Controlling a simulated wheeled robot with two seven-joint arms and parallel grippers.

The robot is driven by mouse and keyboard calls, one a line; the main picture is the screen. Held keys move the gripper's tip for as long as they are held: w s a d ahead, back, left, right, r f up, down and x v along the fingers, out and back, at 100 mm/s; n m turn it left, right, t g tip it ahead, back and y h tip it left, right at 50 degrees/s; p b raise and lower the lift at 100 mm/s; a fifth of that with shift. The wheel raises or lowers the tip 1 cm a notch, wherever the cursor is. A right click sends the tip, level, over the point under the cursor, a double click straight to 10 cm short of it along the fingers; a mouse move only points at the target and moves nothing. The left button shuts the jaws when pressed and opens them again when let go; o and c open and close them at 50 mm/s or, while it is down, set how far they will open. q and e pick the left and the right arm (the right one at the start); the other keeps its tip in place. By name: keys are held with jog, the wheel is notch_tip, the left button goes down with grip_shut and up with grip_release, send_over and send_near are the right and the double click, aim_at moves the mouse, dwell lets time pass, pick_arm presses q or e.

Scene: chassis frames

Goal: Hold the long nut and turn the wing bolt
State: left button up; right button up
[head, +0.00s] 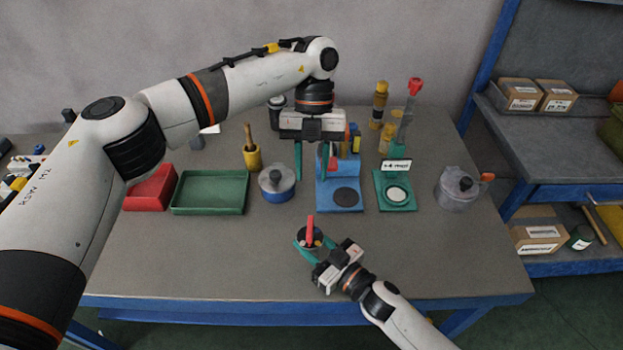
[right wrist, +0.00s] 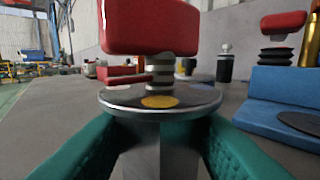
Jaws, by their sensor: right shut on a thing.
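The wing bolt (head: 310,228) has a red wing and stands upright above the table's front middle. In the right wrist view its red wing (right wrist: 150,25) sits on a ribbed metal shank over a round disc with a yellow mark. The grey faceted long nut (right wrist: 160,155) is below the disc. My right gripper (head: 314,243) is shut on the long nut, one teal finger on each side. My left gripper (head: 312,168) is open and empty, pointing down above the table, behind the wing bolt in the picture and apart from it. The nut's lower end is hidden.
Behind stand a red tray (head: 150,205), a green tray (head: 209,211), a blue lidded pot (head: 277,190), a blue stand (head: 325,203), a green stand (head: 396,205) and a grey pot (head: 458,198). The table's front (head: 200,255) is clear on both sides.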

dwell(0.3)
jog(key=o, duration=1.2)
jog(key=shift+o, duration=0.2)
jog(key=shift+s, duration=0.1)
